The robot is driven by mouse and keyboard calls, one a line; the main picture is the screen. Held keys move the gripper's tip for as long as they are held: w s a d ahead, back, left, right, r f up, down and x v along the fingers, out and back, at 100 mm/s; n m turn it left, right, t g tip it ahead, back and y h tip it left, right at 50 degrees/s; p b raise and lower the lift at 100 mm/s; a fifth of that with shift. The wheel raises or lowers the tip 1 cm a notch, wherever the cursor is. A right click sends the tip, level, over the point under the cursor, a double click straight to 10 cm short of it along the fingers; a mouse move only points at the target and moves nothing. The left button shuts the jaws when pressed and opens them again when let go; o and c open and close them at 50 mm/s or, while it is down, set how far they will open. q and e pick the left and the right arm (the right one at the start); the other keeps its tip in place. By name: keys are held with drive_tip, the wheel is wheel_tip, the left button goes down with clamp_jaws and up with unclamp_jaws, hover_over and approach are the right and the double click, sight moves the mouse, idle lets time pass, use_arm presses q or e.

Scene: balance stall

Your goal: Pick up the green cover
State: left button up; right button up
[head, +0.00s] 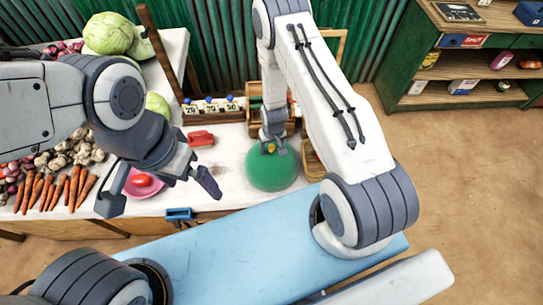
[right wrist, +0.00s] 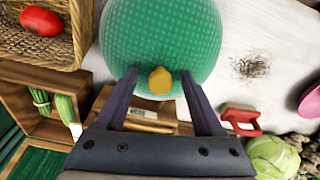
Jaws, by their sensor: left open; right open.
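The green cover (head: 272,170) is a domed, mesh-like lid with a small yellow knob, sitting on the white stall table (head: 222,150). In the right wrist view the cover (right wrist: 163,32) fills the top middle, and its yellow knob (right wrist: 160,80) shows between the fingers. My right gripper (head: 270,146) is over the top of the cover, open, with its fingers (right wrist: 160,88) on either side of the knob. A gap shows between the knob and each finger. My left gripper (head: 160,196) is open and empty, in front of the pink plate. What lies under the cover is hidden.
A pink plate (head: 150,191) with a tomato stands left of the cover. A red-handled item (head: 200,138) lies behind it. Carrots (head: 50,190), garlic and cabbages crowd the left. A wicker basket (right wrist: 50,52) with a red item and a wooden crate (right wrist: 28,85) are close by.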

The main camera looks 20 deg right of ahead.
drive_tip(key=shift+f, duration=0.2)
clamp_jaws()
drive_tip(key=shift+s+f, duration=0.1)
drive_tip(key=shift+s, duration=0.1)
idle(1.1)
